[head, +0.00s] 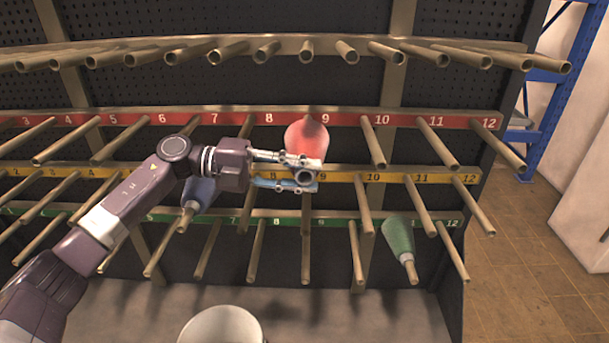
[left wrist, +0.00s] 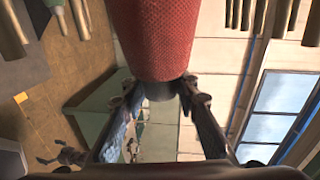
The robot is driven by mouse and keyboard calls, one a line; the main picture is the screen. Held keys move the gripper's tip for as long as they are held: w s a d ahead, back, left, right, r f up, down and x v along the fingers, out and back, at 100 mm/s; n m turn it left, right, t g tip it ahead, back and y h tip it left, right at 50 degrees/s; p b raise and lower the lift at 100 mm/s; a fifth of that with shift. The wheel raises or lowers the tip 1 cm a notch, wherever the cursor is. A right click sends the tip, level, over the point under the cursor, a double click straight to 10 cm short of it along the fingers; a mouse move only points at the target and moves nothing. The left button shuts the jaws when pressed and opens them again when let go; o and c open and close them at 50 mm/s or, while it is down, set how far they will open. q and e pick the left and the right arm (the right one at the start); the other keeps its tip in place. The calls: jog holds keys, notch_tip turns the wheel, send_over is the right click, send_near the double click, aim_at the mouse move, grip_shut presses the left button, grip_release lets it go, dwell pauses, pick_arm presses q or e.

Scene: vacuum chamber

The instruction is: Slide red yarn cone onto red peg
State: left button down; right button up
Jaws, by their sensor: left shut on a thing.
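The red yarn cone (head: 306,138) is in front of the red strip (head: 340,119) near number 9, its wide end toward the rack. My left gripper (head: 312,175) is shut on the narrow near end of the cone. In the left wrist view the red cone (left wrist: 165,40) fills the top middle, with its grey tube end (left wrist: 160,91) between the fingers. The cone covers the red peg at 9, so I cannot tell whether it is around that peg or in front of it. My right gripper is not in view.
A blue cone (head: 201,190) sits on a peg left of my gripper. A green cone (head: 397,235) sits on a peg at the lower right. Bare pegs, such as the red one at 10 (head: 374,143), stick out on both sides. A white round container (head: 222,326) stands below.

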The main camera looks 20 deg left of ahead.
pick_arm(q)
jog(key=shift+w+r, duration=0.1)
jog(key=c, duration=1.4)
grip_release()
jog(key=shift+a, duration=0.1)
jog(key=shift+c, duration=0.2)
jog(key=shift+o, duration=0.2)
jog(key=shift+f, duration=0.2)
jog(key=v, duration=1.2)
